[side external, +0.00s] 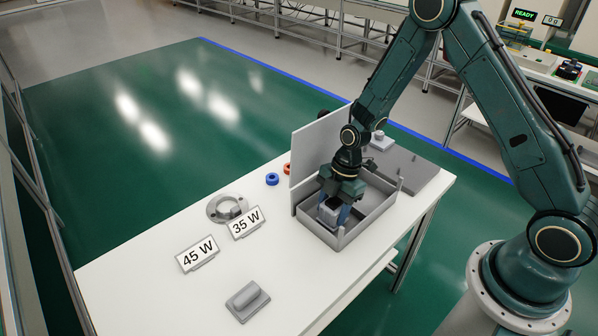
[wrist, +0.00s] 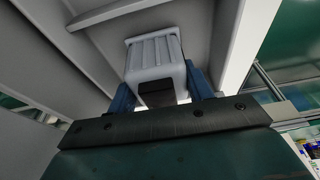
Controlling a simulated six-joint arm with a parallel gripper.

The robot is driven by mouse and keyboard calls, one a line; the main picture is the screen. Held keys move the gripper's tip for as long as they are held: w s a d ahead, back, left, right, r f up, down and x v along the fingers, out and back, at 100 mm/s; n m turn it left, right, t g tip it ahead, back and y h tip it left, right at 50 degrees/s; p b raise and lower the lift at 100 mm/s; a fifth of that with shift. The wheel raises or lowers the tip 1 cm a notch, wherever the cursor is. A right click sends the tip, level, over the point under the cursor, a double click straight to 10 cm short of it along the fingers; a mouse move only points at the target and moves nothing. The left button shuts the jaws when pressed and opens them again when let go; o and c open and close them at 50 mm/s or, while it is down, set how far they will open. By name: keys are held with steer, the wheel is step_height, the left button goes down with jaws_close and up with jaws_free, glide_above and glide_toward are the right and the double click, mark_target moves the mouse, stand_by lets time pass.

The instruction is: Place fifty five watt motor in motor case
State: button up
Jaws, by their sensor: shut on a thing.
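The motor case is an open grey box (side external: 372,226) near the right end of the white table, with a tall light panel (side external: 313,152) standing along its left side. My gripper (side external: 335,214) points down inside the case, near its front left corner. Its blue fingers are shut on a light grey motor (side external: 327,215). In the wrist view the ribbed motor (wrist: 155,58) sits between the two fingers of my gripper (wrist: 161,85), with pale case walls around it. Whether the motor touches the case floor is hidden. No 55 W label shows.
On the white table (side external: 150,285) stand a 45 W sign (side external: 198,254) and a 35 W sign (side external: 246,223). A grey block (side external: 247,300) lies at the front, and a grey flange (side external: 228,209) and a blue ring (side external: 272,179) lie left of the panel. A grey plate (side external: 412,168) lies behind the case.

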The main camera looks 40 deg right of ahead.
steer(key=shift+f, duration=0.2)
steer(key=shift+f, duration=0.1)
steer(key=o, duration=1.4)
steer(key=shift+c, duration=0.2)
steer(key=shift+v, duration=6.1)
steer(key=shift+a, duration=0.1)
